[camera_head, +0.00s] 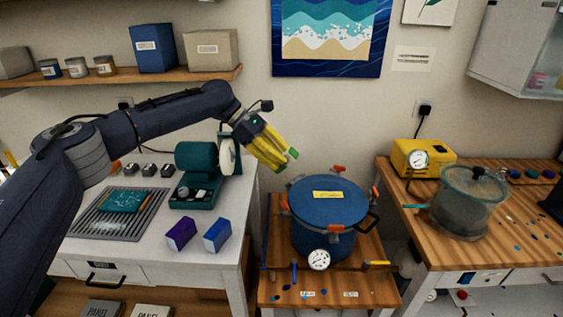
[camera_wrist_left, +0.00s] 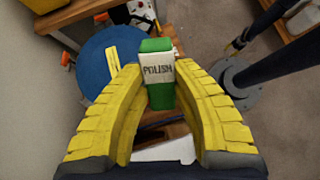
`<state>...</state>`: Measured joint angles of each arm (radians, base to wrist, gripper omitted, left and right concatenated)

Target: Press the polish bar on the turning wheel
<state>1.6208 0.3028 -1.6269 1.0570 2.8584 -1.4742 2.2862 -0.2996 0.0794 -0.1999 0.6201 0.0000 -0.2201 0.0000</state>
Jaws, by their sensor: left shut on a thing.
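The polish bar (camera_wrist_left: 160,73) is a green block with a white band reading POLISH. My left gripper (camera_wrist_left: 160,85) has its yellow fingers shut on it, with its far end sticking out past the tips. In the head view my left gripper (camera_head: 277,147) is in the air to the right of the wheel, and the bar's green end (camera_head: 292,154) shows at its tips. The pale wheel (camera_head: 227,156) is on the right side of the green polisher (camera_head: 194,160). The bar and wheel are apart. I cannot tell whether the wheel turns. A small yellow-tipped dark arm end, apparently my right gripper (camera_wrist_left: 239,43), shows in the wrist view.
A blue pressure pot (camera_head: 327,216) with orange clamps and a gauge stands right of and below the gripper. Purple (camera_head: 181,234) and blue (camera_head: 217,235) blocks lie in front of the polisher. A rack with a teal panel (camera_head: 124,201) is to its left.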

